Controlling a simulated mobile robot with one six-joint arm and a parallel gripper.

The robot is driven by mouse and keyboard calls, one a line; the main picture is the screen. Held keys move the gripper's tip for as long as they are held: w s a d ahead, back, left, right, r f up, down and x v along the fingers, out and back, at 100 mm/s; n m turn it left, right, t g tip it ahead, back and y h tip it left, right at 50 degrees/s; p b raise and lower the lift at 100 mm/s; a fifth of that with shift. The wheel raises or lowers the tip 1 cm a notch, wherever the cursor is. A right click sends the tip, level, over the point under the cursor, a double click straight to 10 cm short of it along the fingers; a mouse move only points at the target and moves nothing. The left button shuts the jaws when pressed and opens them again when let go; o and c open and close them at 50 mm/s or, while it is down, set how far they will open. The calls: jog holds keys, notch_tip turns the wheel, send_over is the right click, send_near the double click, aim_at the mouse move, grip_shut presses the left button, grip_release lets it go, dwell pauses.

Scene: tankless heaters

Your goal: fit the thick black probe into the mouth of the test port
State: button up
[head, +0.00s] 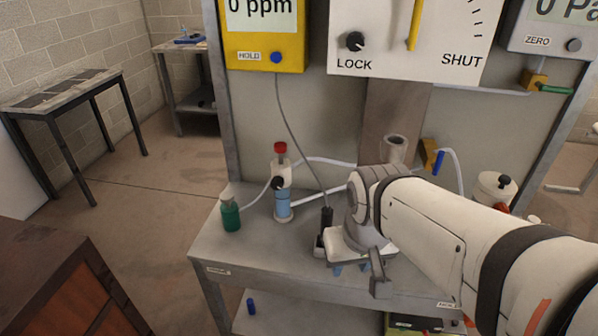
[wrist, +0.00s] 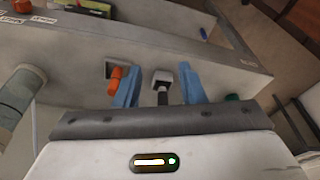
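The thick black probe (head: 327,219) stands upright in a small holder on the bench, left of my gripper, with a cable rising from it to the yellow meter. In the wrist view a black shaft, likely the probe (wrist: 162,97), shows at a square grey holder (wrist: 162,77) between my fingers. My gripper (head: 351,268) points down, its blue fingers apart and nothing gripped; it also shows in the wrist view (wrist: 160,86). A grey upright pipe with an open top (head: 395,146), possibly the test port, stands behind my arm, its lower part hidden.
An orange-topped item (wrist: 115,78) sits in a neighbouring holder, close to one finger. A green bottle (head: 230,214) and a red-capped blue column (head: 282,190) stand left on the bench. A yellow meter (head: 264,32) hangs above. A white pot (head: 494,188) stands at right.

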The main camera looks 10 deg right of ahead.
aim_at(326, 225)
jog(key=shift+s+d, duration=0.1)
jog(key=shift+d, duration=0.05)
jog(key=shift+o, duration=1.7)
jog(key=shift+n+t+y, duration=0.3)
jog(key=shift+n+t, duration=0.3)
jog(key=shift+t, duration=0.3)
jog(key=w+f+b, duration=0.1)
jog(key=w, duration=0.5)
jog(key=w+f+b, duration=0.1)
jog(key=w+f, duration=0.1)
jog(key=w, duration=0.4)
jog(key=w+d+f+b, duration=0.1)
jog(key=w+f, duration=0.1)
jog(key=w, duration=0.4)
jog(key=shift+x, duration=3.75)
